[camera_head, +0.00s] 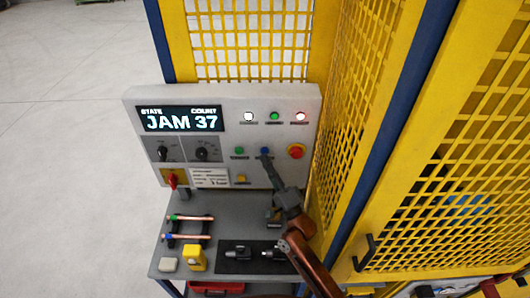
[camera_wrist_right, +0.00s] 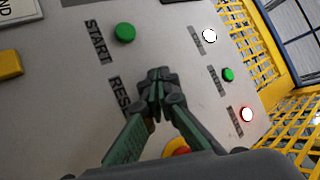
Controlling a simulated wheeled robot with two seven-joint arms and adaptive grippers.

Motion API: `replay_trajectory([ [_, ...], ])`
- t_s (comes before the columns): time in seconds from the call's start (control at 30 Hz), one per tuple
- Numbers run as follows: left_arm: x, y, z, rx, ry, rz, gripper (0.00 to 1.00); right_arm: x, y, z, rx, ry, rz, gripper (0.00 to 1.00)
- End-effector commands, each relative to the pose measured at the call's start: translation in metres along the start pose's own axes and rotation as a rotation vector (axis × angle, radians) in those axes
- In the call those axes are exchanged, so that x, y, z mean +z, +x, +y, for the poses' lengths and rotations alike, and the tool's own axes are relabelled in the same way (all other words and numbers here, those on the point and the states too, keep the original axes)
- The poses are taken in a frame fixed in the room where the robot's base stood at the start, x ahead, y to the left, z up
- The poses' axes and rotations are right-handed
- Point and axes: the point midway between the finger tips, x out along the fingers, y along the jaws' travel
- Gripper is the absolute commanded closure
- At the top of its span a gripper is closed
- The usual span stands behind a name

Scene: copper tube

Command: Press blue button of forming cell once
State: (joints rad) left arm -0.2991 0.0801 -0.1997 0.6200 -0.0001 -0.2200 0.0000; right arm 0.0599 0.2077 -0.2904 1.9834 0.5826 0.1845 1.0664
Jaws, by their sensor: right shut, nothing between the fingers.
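The forming cell's panel (camera_head: 220,125) is a light grey box with a display reading JAM 37. A small patch of blue button (camera_head: 265,151) shows right at my right fingertips in the head view. My right gripper (camera_head: 268,163) is shut and empty, its tips against or just in front of that spot; contact cannot be told. In the right wrist view my shut right gripper (camera_wrist_right: 157,82) covers the button and part of a label starting RES. The green START button (camera_wrist_right: 124,32) is beside it. My left gripper is out of view.
A red emergency knob (camera_head: 296,151) sits right of the blue button. White, green and red lamps (camera_head: 275,116) are above. A yellow mesh guard (camera_head: 355,90) stands close on the right. Copper tubes (camera_head: 188,237) and a black mat (camera_head: 235,262) lie on the shelf below.

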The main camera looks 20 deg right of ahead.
Motion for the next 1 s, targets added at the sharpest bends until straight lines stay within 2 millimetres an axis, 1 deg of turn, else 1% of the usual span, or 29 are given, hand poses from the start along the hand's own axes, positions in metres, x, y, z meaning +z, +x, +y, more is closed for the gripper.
replay_trajectory([
  [0.17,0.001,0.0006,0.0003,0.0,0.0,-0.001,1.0,-0.0031,0.0042,0.0024,-0.001,-0.001,0.0,1.0],
  [1.0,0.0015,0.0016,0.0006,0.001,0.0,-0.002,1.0,-0.0058,0.0077,0.0057,0.0,-0.001,0.0,1.0],
])
